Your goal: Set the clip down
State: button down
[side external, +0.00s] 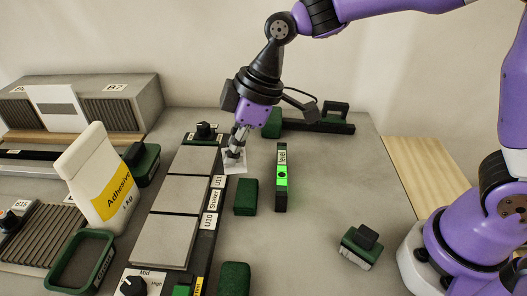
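My gripper (234,153) points down close above the table, just right of the far end of the row of grey tiles (177,194). Its fingers are close together, and a small grey-white piece seems to be at their tips; it may be the clip, but it is too small to tell. A flat white patch (239,169) lies on the table right below the fingertips. I cannot tell whether the fingertips or the piece touch it.
A level with a lit green face (281,178) and a green block (246,197) stand right of the tiles. An adhesive bag (99,178) stands left, near an open green tray (82,262). A black-green tool (359,245) lies front right. The table's right-middle is clear.

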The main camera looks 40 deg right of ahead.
jog(key=s+a+m, duration=0.1)
jog(key=s+a, duration=0.3)
jog(key=s, duration=0.4)
jog(key=s+a+m, duration=0.1)
jog(key=s+a, duration=0.3)
jog(key=s, duration=0.4)
jog(key=shift+t+h, duration=0.3)
jog(key=shift+t, duration=0.1)
jog(key=w+d+f, duration=0.1)
jog(key=w+f, duration=0.1)
jog(key=w, duration=0.1)
jog(key=w+d+f, duration=0.2)
jog(key=w, duration=0.1)
jog(key=w+d+f, duration=0.1)
jog(key=w+f, duration=0.1)
jog(key=w, duration=0.2)
jog(key=shift+w+d+f, duration=0.1)
jog(key=shift+d+f, duration=0.05)
jog(key=shift+f, duration=0.2)
jog(key=shift+w+f, duration=0.1)
jog(key=shift+f, duration=1.95)
jog(key=shift+f, duration=0.1)
jog(key=c, duration=1)
grip_release()
jog(key=shift+c, duration=0.2)
